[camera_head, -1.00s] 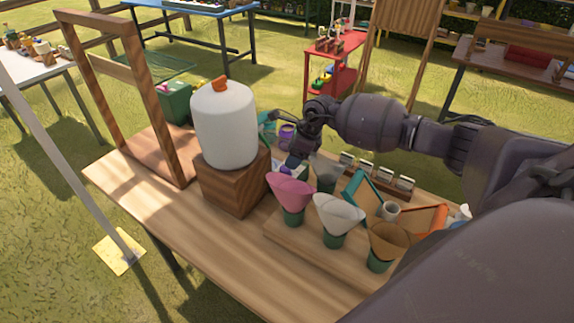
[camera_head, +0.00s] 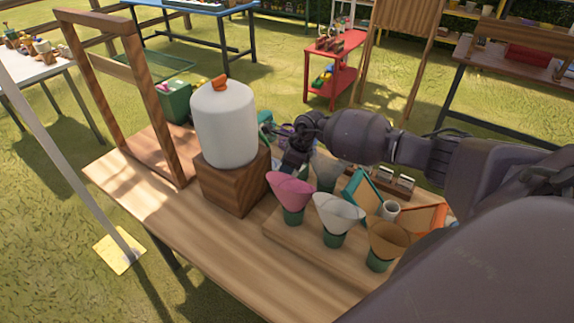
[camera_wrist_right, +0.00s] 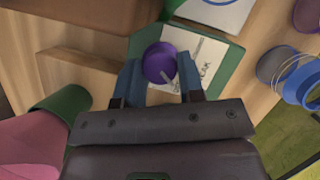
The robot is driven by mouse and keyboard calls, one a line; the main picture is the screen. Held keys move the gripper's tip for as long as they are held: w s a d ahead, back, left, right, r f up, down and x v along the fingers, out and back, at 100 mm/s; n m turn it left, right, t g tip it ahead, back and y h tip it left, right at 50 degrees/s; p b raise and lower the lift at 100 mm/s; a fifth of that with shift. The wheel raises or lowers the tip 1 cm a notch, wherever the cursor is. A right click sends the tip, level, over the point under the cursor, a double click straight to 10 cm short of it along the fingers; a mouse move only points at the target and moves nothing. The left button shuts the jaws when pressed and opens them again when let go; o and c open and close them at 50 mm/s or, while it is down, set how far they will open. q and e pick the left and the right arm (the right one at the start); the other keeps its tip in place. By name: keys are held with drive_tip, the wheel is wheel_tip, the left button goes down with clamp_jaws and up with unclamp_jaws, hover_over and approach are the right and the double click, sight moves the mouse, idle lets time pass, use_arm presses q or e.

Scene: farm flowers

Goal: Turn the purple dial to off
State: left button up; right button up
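The purple dial (camera_wrist_right: 157,60) sits on a white label (camera_wrist_right: 196,62) on a green plate, in the right wrist view. A pale pointer mark on it faces down and right in that view. Part of the label's lettering is hidden, and I cannot read it in full. My right gripper (camera_wrist_right: 159,72) is open, with one blue-grey finger on each side of the dial; I cannot tell if they touch it. In the head view the right gripper (camera_head: 291,161) hides the dial, beside the wooden block (camera_head: 233,183). My left gripper is not in view.
A white tank (camera_head: 223,125) stands on the wooden block. Pink (camera_head: 291,188), white (camera_head: 337,212) and brown (camera_head: 388,241) paper cones in green pots stand close to the right gripper. A wooden frame (camera_head: 160,95) stands at the table's left end. The table's front left is clear.

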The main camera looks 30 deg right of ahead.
drive_tip(key=shift+c, duration=1.2)
drive_tip(key=shift+r+m+t+h+p, duration=0.1)
drive_tip(key=shift+m+t+h+p, duration=0.25)
drive_tip(key=shift+m+p, duration=0.85)
drive_tip(key=shift+a+m+t+h+p, duration=0.1)
drive_tip(key=shift+m+t+h+p, duration=0.3)
drive_tip(key=shift+m, duration=0.9)
drive_tip(key=o, duration=0.9)
drive_tip(key=shift+g, duration=0.25)
drive_tip(key=shift+s, duration=0.1)
drive_tip(key=v, duration=1)
drive_tip(key=shift+s+r+b, duration=0.2)
drive_tip(key=shift+r+b, duration=0.05)
drive_tip(key=shift+b, duration=0.05)
